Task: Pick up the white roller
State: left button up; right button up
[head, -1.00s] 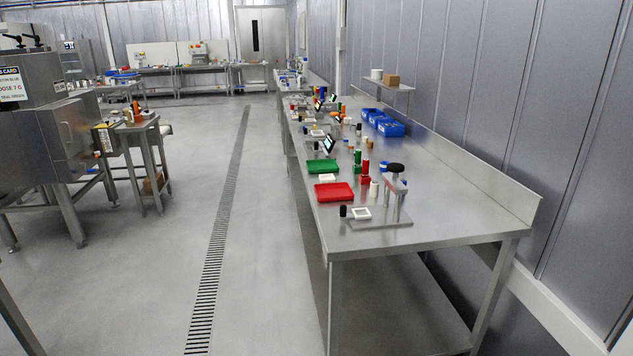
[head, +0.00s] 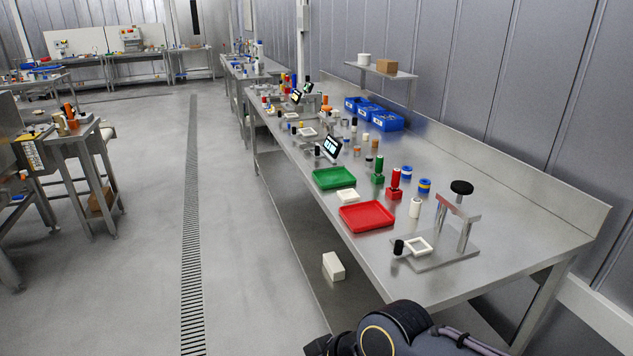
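A small upright white cylinder (head: 415,208), which looks like the white roller, stands on the steel bench (head: 500,215) in the head view. It is just right of the red tray (head: 367,216) and behind the press stand (head: 458,215). Nothing is touching it. Part of my dark arm shows at the bottom edge, in front of the bench's near end. Neither gripper's fingers can be made out in the view.
A green tray (head: 334,178), red stamp-like pieces (head: 395,184), blue-and-yellow rings (head: 424,186) and a tilted screen (head: 332,147) share the bench. Blue bins (head: 387,121) stand behind. A white block (head: 333,266) lies on the lower shelf. The floor left of the bench is clear.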

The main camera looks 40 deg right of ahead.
aim_at(415, 207)
jog(key=i+z, duration=0.25)
jog(key=i, duration=0.25)
jog(key=i+z, duration=0.3)
jog(key=i, duration=0.25)
jog(key=i+j+z, duration=0.25)
jog(key=i, duration=0.25)
jog(key=i+l+z, duration=0.1)
jog(key=z, duration=0.3)
jog(key=i+z, duration=0.55)
jog(key=z, duration=0.25)
jog(key=i+j+z, duration=0.1)
jog(key=z, duration=0.35)
jog(key=i+z, duration=0.45)
jog(key=i+j, duration=0.05)
